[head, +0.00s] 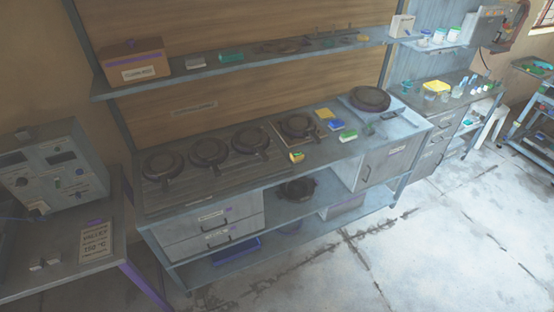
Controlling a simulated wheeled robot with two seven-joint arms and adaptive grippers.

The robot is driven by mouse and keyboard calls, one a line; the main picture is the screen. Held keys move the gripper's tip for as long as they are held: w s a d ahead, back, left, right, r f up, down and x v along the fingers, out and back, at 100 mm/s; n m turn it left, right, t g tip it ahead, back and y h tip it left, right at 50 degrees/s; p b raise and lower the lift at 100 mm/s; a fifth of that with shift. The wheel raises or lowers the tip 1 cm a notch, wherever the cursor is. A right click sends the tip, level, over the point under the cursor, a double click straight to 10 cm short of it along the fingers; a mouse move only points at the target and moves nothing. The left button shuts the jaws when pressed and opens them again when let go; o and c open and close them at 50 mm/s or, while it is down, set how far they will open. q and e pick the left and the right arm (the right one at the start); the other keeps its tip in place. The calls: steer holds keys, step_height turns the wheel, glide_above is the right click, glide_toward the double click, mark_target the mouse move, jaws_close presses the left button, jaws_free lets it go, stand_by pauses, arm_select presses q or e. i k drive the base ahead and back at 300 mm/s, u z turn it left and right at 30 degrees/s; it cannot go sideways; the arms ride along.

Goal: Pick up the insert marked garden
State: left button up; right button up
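I cannot make out the word garden on anything in the head view, so I cannot tell which thing is the insert. Another dark round piece (370,99) sits on a pale unit at the bench's right end. Small pale pieces (45,264) lie on the left table; any marking is too small to read. Neither of my grippers is in view.
A grey control box (52,172) and a printed sign (95,242) are on the left table. A brown box (133,62) stands on the upper shelf. Coloured sponge-like blocks (327,114) lie on the bench. The floor (400,255) in front is clear.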

mark_target(247, 140)
steer(key=z, duration=0.55)
steer(key=i, duration=1.45)
steer(key=u, duration=0.7)
steer(key=i, duration=0.55)
steer(key=u, duration=0.5)
